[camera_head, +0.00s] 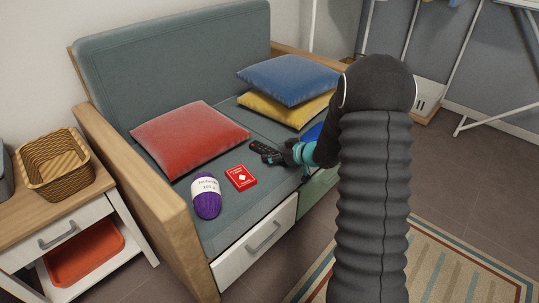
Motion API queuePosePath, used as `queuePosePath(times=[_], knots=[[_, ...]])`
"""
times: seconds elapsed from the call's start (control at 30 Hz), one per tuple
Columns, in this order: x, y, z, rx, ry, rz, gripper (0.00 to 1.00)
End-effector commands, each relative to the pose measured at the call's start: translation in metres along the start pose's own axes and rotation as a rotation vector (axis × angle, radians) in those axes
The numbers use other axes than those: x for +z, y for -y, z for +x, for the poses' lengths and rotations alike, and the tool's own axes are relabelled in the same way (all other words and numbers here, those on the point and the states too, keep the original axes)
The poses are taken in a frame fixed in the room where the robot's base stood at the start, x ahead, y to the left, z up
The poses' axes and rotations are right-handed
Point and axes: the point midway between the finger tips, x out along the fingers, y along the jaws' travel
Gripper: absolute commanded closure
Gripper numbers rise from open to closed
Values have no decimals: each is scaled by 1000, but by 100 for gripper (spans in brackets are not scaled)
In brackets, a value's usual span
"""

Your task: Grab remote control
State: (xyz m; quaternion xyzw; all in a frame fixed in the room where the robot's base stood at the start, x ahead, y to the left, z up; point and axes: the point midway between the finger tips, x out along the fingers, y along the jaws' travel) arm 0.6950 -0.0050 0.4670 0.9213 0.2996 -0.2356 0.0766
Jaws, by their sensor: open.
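The remote control (265,148) is dark and slim and lies on the grey-green seat of the sofa (216,224), right of the red card box. My gripper (284,155) is open at the right end of the remote, low over the seat. Its dark fingers overlap the remote's right end in this view. I cannot tell whether they touch it or straddle it. My arm hides part of the seat on the right.
A red card box (241,178) and a purple yarn ball (206,201) lie left of the remote. Red (190,137), blue (288,79) and yellow (286,107) cushions lie behind. A blue object (312,131) sits beside my gripper. A wicker basket (54,166) stands on the side table.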

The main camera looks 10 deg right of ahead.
Motion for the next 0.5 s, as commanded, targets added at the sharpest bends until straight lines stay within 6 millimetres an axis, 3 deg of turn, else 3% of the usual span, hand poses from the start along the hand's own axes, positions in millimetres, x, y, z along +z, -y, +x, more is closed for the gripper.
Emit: queuePosePath(times=[0.3, 0.5], knots=[[0, 0, 8, 1, -1, 0, 24], [0, 0, 8, 1, -1, 0, 74]])
